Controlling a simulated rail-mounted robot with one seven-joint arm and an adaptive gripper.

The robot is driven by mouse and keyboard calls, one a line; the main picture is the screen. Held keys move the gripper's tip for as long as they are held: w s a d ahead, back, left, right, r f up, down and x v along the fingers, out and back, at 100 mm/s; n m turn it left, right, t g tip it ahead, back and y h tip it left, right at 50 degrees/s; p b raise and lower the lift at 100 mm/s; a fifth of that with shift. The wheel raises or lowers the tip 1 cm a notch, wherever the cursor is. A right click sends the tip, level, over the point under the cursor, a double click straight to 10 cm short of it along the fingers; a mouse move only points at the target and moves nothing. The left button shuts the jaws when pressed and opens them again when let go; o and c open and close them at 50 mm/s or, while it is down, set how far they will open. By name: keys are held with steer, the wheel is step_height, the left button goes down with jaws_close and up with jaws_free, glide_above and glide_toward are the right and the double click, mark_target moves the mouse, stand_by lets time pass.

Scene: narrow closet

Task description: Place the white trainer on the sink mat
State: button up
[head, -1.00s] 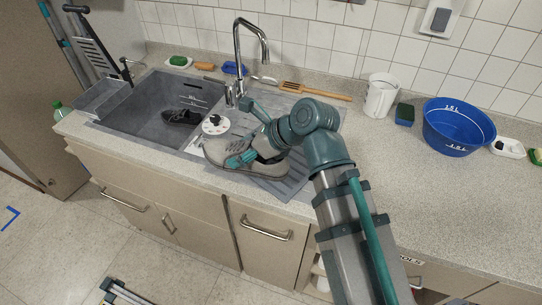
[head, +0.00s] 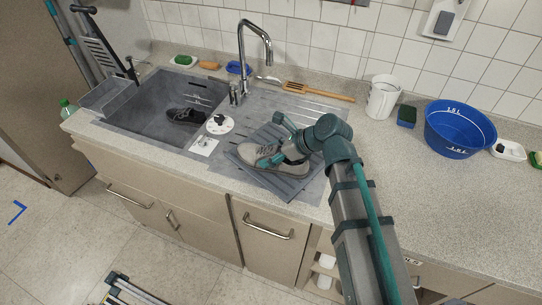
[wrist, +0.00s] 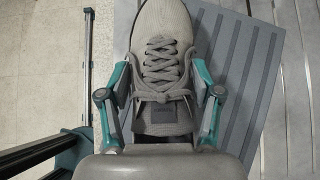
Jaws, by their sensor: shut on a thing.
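The white trainer (head: 258,153), pale grey-white with grey laces, is held in my gripper (head: 283,158). In the wrist view the trainer (wrist: 160,50) points its toe away, with one teal finger of my gripper (wrist: 160,92) on each side. The sink mat (head: 287,187), dark grey and ribbed, lies at an angle on the drainboard beside the basin. The trainer is over the mat, roughly level. The mat (wrist: 235,62) also shows to the right of the trainer in the wrist view. I cannot tell whether the sole touches it.
A white round part (head: 220,125) sits between basin and mat. The tap (head: 243,55) stands behind. A white mug (head: 383,97), a sponge (head: 406,116) and a blue bowl (head: 460,130) stand right. The front-right counter is clear.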

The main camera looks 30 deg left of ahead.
steer(key=shift+f, duration=0.75)
steer(key=o, duration=1.4)
steer(key=shift+f, duration=0.15)
steer(key=b+v, duration=0.1)
steer(key=v, duration=1.1)
